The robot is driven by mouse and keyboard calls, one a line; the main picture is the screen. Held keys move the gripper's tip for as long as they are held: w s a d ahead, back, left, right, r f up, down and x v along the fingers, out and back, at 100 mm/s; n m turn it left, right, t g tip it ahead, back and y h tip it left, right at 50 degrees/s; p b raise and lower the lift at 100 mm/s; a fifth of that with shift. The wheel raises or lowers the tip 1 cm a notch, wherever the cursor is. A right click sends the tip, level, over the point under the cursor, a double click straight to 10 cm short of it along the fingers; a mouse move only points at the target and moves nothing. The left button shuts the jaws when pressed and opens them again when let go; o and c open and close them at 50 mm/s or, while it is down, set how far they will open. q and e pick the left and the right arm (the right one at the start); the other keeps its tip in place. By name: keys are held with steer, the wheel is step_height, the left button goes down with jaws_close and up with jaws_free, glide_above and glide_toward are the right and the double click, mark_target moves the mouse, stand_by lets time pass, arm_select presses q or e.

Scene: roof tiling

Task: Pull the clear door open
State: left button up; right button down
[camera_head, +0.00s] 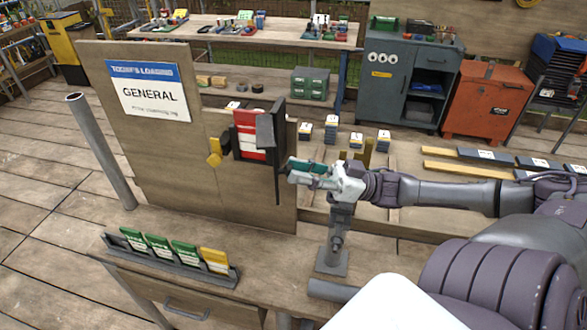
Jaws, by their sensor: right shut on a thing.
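A small red and white box (249,136) is mounted near the right end of the upright wooden board. A dark grey panel with a long vertical bar (278,172) stands at the box's right side, apparently the door. I cannot make out clear material at this size. My right gripper (290,171) reaches in from the right and is shut at the bar, its fingertips touching it. The exact grip point is too small to see. My left gripper is not in view.
A rack of green and yellow cards (170,255) stands on the near bench. A metal post with a foot (333,255) stands below my right gripper.

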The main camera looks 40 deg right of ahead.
steer(key=shift+d+r+n+g+y, duration=0.15)
steer(key=shift+d+n+g+y, duration=0.2)
steer(key=shift+g+y, duration=0.2)
steer(key=shift+g, duration=0.25)
steer(key=c, duration=1)
jaws_free()
steer(key=shift+w, duration=0.1)
steer(key=shift+o, duration=0.2)
step_height(320, 180, up, 10)
